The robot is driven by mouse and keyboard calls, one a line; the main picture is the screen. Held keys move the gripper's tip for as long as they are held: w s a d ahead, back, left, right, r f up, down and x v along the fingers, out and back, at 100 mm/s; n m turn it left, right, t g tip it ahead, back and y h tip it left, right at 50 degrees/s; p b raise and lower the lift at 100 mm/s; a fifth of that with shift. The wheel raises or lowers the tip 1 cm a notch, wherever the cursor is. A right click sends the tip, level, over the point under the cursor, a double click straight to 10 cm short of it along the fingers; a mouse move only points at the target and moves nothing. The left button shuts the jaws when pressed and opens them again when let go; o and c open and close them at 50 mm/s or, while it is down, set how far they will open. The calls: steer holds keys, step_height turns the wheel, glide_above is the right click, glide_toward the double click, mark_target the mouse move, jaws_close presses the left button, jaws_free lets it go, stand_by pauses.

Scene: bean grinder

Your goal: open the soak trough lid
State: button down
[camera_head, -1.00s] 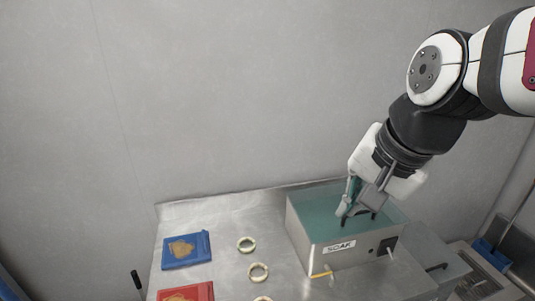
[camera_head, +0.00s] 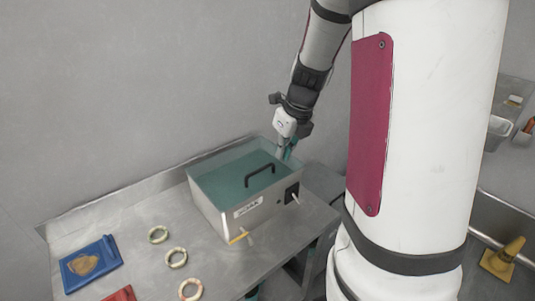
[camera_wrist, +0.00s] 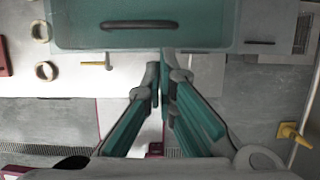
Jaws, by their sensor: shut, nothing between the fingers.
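The soak trough (camera_head: 247,213) is a metal box with a label on its front, standing on the steel table. Its teal, see-through lid (camera_head: 222,180) lies flat on top, shut, with a dark bar handle (camera_head: 260,175) standing up from it. In the wrist view the lid (camera_wrist: 205,38) fills the top, with its handle (camera_wrist: 140,24) left of centre. My gripper (camera_wrist: 160,70) has its teal fingers together with nothing between them, and is apart from the handle. In the head view my gripper (camera_head: 286,155) is by the trough's back right corner; its fingertips are partly hidden.
A yellow-tipped lever (camera_head: 239,237) sticks out at the trough's front. Several pale rings (camera_head: 176,258) and a blue tray (camera_head: 91,262) lie on the table to the left. A yellow funnel-like thing (camera_head: 502,258) is at the far right.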

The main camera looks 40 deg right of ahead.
mark_target(272, 178)
steer(key=x, duration=0.9)
steer(key=shift+b, duration=0.35)
steer(key=shift+r, duration=0.15)
